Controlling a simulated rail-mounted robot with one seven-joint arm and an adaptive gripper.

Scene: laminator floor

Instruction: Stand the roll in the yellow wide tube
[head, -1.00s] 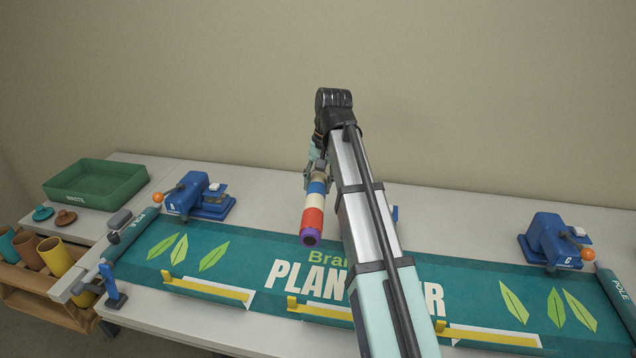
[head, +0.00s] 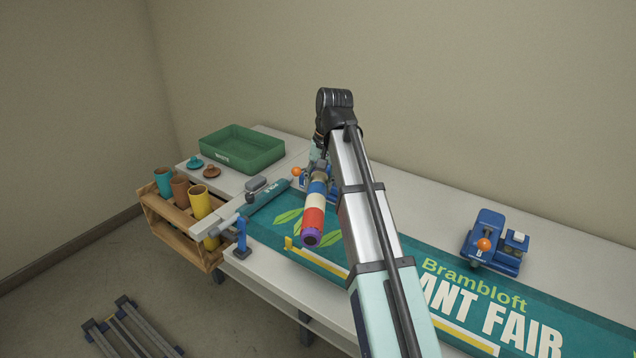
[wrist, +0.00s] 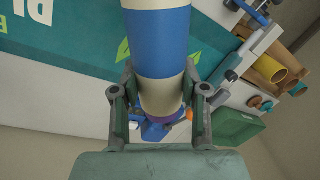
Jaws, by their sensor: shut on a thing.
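The roll (head: 315,213), banded in blue, cream, red and purple, hangs tilted in my gripper (head: 321,172). Its purple end with a dark hole points down toward the viewer, above the banner table. In the wrist view my gripper (wrist: 160,108) has its two fingers on both sides of the roll (wrist: 159,45), closed around a cream part near a purple band. The yellow wide tube (head: 201,203) stands in the wooden rack at the left, open at the top, well apart from the roll. It also shows in the wrist view (wrist: 268,70).
A brown tube (head: 180,190) and a teal tube (head: 164,181) share the wooden rack (head: 184,236). A green waste tray (head: 243,150) and two small lids are behind it. A blue clamp post (head: 241,238) stands near the rack. Rails (head: 130,328) lie on the floor.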

